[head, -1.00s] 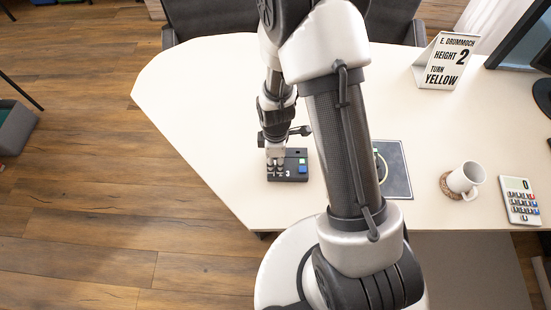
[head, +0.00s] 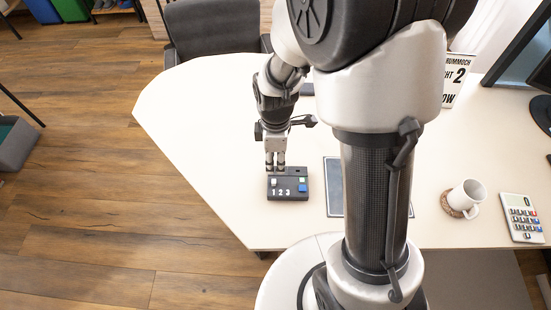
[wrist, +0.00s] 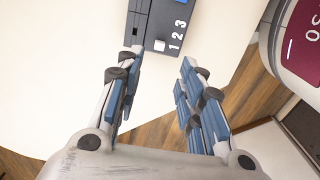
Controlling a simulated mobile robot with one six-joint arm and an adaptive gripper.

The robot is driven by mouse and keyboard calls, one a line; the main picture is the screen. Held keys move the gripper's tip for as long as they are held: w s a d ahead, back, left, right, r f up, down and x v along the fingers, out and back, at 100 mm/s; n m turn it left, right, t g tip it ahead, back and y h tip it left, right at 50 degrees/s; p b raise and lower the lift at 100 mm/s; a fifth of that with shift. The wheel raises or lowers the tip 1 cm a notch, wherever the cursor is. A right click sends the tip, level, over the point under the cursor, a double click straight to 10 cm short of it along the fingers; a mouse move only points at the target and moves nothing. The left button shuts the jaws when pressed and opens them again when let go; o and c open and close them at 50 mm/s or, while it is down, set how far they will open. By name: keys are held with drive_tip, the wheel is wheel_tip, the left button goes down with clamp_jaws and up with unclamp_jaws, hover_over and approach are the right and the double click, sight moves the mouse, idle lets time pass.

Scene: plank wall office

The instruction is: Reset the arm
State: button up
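My gripper (head: 276,164) is at the back edge of a dark control box in the head view. The dark control box (head: 290,195) lies near the table's front left edge, marked 1 2 3. It has a pale button by the 1 and a blue one by the 3. In the wrist view my gripper (wrist: 160,75) has its blue-padded fingers parted with nothing between them. The box (wrist: 152,22) is beyond the fingertips there, with its white button in sight. My arm crosses the middle of the head view.
A dark mat (head: 333,190) is mostly hidden behind my arm. A white mug (head: 466,195) on a coaster and a calculator (head: 522,218) are at the right. A sign (head: 458,80) is partly hidden by my arm. The table's left part (head: 190,110) is clear.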

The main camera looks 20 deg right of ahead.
idle(0.3)
drive_tip(key=s+d+r+m+t, duration=0.1)
drive_tip(key=s+r+m, duration=0.15)
drive_tip(key=r, duration=0.45)
drive_tip(key=s+r+m+t, duration=0.1)
drive_tip(key=s+r+m, duration=0.1)
drive_tip(key=r+m, duration=0.3)
drive_tip(key=s+d+r+m+t, duration=0.1)
drive_tip(key=s+r+m+t, duration=0.1)
drive_tip(key=s+r+m, duration=0.5)
drive_tip(key=s+r, duration=0.3)
drive_tip(key=s, duration=0.1)
drive_tip(key=shift+s+r+t, duration=0.15)
drive_tip(key=shift+t, duration=0.15)
drive_tip(key=shift+d, duration=0.1)
idle(1.7)
